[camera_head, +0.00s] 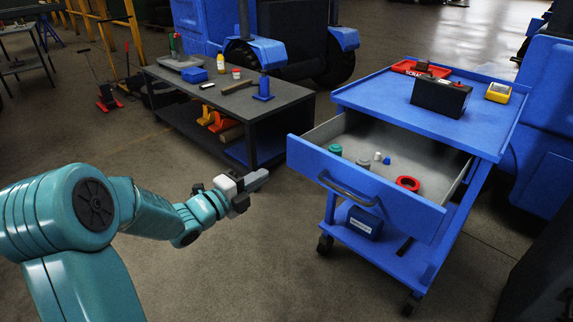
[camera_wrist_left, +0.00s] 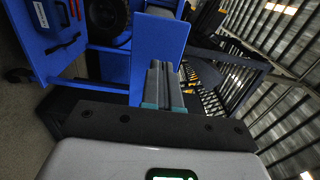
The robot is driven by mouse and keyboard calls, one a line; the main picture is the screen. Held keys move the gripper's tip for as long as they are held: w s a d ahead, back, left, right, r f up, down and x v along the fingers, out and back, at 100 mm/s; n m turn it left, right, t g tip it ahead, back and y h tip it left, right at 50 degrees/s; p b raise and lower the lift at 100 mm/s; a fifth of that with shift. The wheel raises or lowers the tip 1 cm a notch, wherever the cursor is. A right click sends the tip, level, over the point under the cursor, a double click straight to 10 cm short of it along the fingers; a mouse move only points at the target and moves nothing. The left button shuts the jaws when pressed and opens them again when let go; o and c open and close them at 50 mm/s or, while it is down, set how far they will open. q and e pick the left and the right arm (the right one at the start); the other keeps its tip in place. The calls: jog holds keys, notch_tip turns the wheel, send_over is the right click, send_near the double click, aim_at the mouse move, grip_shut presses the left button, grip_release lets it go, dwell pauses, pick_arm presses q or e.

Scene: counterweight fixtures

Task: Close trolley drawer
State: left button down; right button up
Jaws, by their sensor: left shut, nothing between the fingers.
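The blue trolley (camera_head: 400,98) stands at the right in the head view. Its drawer (camera_head: 365,188) is pulled well out toward me, with a dark bar handle (camera_head: 347,188) on its front. My left gripper (camera_head: 262,177) is shut and empty, to the left of the drawer front and apart from it in the head view. In the left wrist view the shut fingers (camera_wrist_left: 163,68) point toward a blue panel (camera_wrist_left: 160,40), which looks like the drawer front; I cannot tell the gap. My right gripper is in neither view.
The drawer holds green items (camera_head: 335,150), small white and blue pieces and a red ring (camera_head: 408,183). A black battery (camera_head: 440,96) and yellow meter (camera_head: 498,92) sit on the trolley top. A dark workbench (camera_head: 262,108) stands left of the trolley. Floor between is clear.

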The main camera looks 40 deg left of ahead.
aim_at(296, 156)
pick_arm(q)
jog(key=w, duration=0.6)
jog(key=w+d+b, duration=0.1)
jog(key=w, duration=0.3)
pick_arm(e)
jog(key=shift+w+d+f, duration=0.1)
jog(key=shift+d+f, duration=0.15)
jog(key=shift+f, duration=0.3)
pick_arm(q)
jog(key=shift+w, duration=0.15)
